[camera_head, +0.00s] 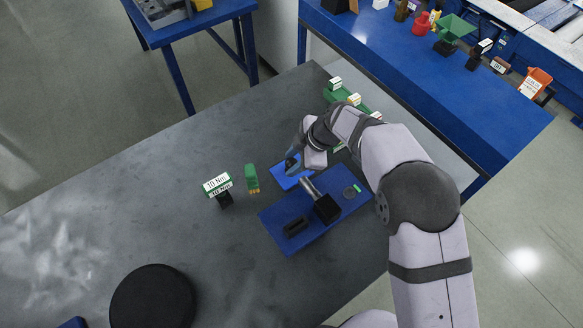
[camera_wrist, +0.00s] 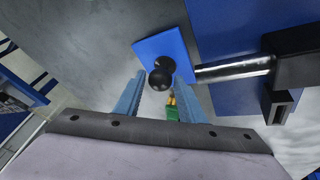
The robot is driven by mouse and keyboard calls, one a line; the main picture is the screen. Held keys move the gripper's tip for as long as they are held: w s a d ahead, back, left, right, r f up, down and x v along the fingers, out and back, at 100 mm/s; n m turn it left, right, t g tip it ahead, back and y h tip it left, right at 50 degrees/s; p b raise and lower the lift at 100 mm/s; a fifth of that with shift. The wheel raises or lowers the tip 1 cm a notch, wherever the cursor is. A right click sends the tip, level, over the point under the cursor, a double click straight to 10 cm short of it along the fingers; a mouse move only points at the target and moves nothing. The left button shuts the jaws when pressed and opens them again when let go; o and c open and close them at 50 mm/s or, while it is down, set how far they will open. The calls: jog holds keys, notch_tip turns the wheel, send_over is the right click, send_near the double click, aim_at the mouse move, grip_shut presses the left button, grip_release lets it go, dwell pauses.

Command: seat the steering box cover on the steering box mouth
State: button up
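A small square blue plate with a round black knob (camera_wrist: 161,76), which looks like the steering box cover, lies on the table; the plate shows in the head view (camera_head: 287,184). My gripper (camera_wrist: 160,78) is over it, its two blue fingers apart on either side of the knob; whether they touch it I cannot tell. The head view shows my gripper (camera_head: 291,163) at the plate, partly hiding it. A larger blue base (camera_head: 333,226) carries a black block (camera_head: 326,208) with a metal shaft (camera_wrist: 235,70) toward the plate. A black slotted part (camera_head: 295,227), perhaps the mouth, is on the same base.
A green block (camera_head: 251,177) and a labelled sign (camera_head: 217,185) stand left of the plate. A black disc (camera_head: 153,298) lies at the front left. Green trays (camera_head: 347,95) stand behind my arm. The left of the grey table is largely clear.

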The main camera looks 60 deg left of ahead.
grip_shut()
jog(key=shift+r, duration=0.2)
